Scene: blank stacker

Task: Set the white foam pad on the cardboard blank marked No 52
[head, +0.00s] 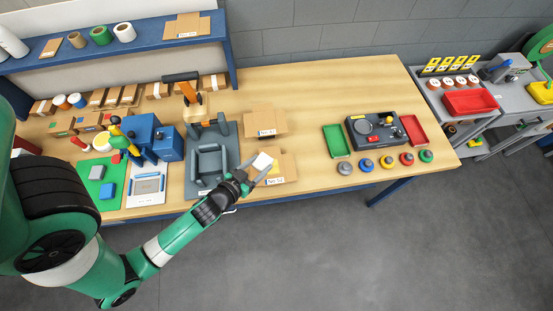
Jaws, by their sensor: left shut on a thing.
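My left gripper (258,172) reaches in from the lower left and is shut on the white foam pad (263,160). The pad is small and looks tilted. It shows over the left part of the nearer cardboard blank (287,166), near the table's front edge. I cannot tell whether the pad touches the blank. The nearer blank has a white label at its front that seems to read No 52. A second cardboard blank (265,119) lies behind it, with a label too small to read surely. My right gripper is not in view.
A grey fixture (209,160) stands just left of the blanks. To the right are a green tray (336,141), a dark device (377,131), a red tray (413,131) and several coloured knobs. The table (311,170) is bare between blanks and green tray.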

